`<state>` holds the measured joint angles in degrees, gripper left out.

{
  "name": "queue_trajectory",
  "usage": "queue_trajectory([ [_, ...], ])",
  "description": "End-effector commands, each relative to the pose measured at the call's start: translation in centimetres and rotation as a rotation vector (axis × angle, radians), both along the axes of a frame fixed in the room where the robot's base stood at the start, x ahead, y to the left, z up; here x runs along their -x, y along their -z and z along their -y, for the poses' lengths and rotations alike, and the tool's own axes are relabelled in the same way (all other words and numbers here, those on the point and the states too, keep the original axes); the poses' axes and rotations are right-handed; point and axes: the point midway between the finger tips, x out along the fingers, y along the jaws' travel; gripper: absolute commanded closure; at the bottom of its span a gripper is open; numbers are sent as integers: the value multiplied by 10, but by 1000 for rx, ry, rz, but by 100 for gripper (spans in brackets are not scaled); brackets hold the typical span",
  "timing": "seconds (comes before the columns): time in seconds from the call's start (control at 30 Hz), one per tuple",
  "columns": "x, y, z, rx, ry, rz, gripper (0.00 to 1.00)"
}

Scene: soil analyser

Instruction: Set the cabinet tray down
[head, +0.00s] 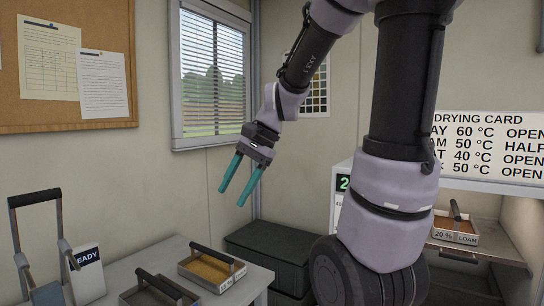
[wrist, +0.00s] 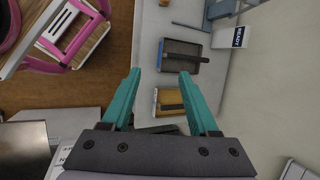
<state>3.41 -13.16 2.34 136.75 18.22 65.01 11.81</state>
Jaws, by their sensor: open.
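My gripper (head: 232,198) is open and empty, held in the air above and behind the bench, its teal fingers pointing down and left. In the wrist view the open fingers (wrist: 158,74) frame the bench from above. A handled tray labelled "20 % LOAM" (head: 455,237) stands on a shelf of the cabinet at right, well away from my gripper. On the bench are a handled tray of yellow-brown soil (head: 225,282) and a dark handled tray (head: 127,297). The wrist view also shows the soil tray (wrist: 157,109) and the dark tray (wrist: 191,46).
The bench (head: 122,271) carries a READY sign (head: 87,262) and a grey device with a raised handle (head: 50,292) at left. A dark chest (head: 268,252) stands beyond the bench. A pink-framed item (wrist: 98,25) shows at the wrist view's upper left.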

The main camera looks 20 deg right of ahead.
Motion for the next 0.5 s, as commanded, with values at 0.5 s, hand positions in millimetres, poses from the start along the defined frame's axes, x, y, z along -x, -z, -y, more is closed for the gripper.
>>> queue_trajectory([
  [0.5,60,-80,64,470,-337,632,39],
])
